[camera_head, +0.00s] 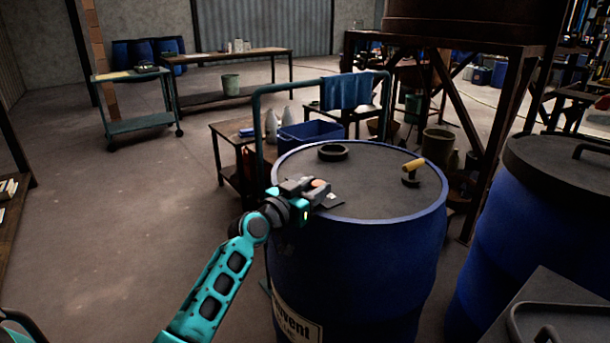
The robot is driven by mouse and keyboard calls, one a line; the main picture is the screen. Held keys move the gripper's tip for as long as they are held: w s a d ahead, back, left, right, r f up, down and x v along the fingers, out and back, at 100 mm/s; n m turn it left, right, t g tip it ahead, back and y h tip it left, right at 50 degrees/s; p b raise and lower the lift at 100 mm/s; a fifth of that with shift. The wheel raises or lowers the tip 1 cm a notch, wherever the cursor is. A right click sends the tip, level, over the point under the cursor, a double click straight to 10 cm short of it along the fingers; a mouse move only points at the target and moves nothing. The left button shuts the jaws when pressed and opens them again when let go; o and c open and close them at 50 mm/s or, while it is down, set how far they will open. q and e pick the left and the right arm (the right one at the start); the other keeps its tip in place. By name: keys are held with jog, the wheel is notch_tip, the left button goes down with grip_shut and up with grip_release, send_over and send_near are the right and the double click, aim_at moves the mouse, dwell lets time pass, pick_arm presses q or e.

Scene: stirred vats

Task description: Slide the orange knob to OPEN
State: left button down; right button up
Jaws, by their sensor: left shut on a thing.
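A blue drum (350,265) with a grey lid (370,190) stands in front of me, with a label ending in "vent" low on its side. A small orange knob (318,183) shows at the lid's left edge, between the fingers of my left gripper (316,187). The gripper is shut on it. A small grey plate (331,201) lies beside the fingers on the lid. The knob's lower part and any OPEN marking are hidden or too small to read. My right gripper is not in view.
On the lid stand a yellow-handled valve (412,168) and a black ring (333,152). A teal rail (257,130) rises behind the drum. A second blue drum (540,230) stands close at right. The floor at left (110,210) is clear.

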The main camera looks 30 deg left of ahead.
pick_arm(q)
jog(key=shift+d+f, duration=0.15)
jog(key=shift+d, duration=0.15)
jog(key=c, duration=0.8)
grip_release()
jog(key=shift+s, duration=0.1)
jog(key=shift+o, duration=0.2)
jog(key=shift+s+a, duration=0.1)
jog(key=shift+s, duration=0.3)
jog(key=s+a+p, duration=0.1)
jog(key=s, duration=1.1)
jog(key=shift+a, duration=0.3)
